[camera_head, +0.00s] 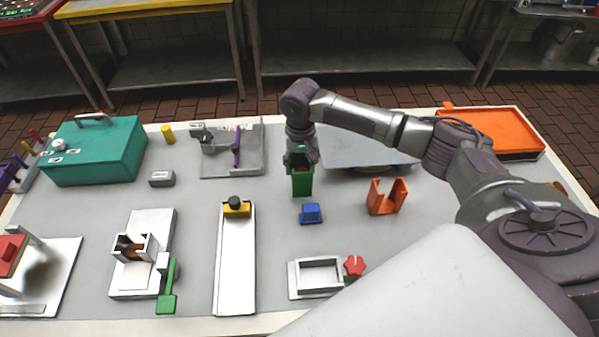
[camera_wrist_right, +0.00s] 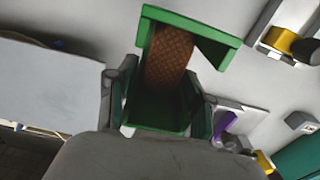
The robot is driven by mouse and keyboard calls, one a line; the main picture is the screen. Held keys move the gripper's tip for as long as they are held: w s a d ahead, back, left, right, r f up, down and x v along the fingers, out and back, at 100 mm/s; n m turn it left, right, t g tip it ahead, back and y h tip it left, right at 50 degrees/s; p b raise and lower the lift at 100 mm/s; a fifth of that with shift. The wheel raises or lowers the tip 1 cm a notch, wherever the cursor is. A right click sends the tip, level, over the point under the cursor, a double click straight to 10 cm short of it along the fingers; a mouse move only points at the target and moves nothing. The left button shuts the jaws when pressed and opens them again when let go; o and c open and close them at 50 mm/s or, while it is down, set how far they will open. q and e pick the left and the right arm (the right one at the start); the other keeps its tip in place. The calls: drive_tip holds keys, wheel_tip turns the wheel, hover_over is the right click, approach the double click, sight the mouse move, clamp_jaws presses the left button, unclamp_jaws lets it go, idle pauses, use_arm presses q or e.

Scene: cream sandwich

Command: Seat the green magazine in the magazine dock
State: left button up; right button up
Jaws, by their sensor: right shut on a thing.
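My right gripper (camera_head: 300,158) points down and is shut on the green magazine (camera_head: 302,184) near the middle of the table. The magazine looks roughly upright; whether its lower end touches the table is unclear. In the right wrist view, the magazine (camera_wrist_right: 160,112) sits between the two fingers (camera_wrist_right: 160,105), with brown waffle-textured pieces inside. A white rectangular frame with a red star knob (camera_head: 355,266), which looks like the magazine dock (camera_head: 293,279), lies at the front, nearer the camera than the magazine. Its opening is empty. My left gripper is not in view.
A long white track (camera_head: 236,270) and a white fixture with a green lever (camera_head: 168,290) are left. A teal box (camera_head: 100,150) is back left, an orange tray (camera_head: 500,130) back right.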

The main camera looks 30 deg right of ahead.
drive_tip(key=shift+w+f+p, duration=0.1)
drive_tip(key=shift+f+p, duration=0.45)
drive_tip(key=shift+f, duration=1.6)
drive_tip(key=shift+f, duration=0.1)
drive_tip(key=o, duration=1.2)
drive_tip(key=shift+o, duration=0.2)
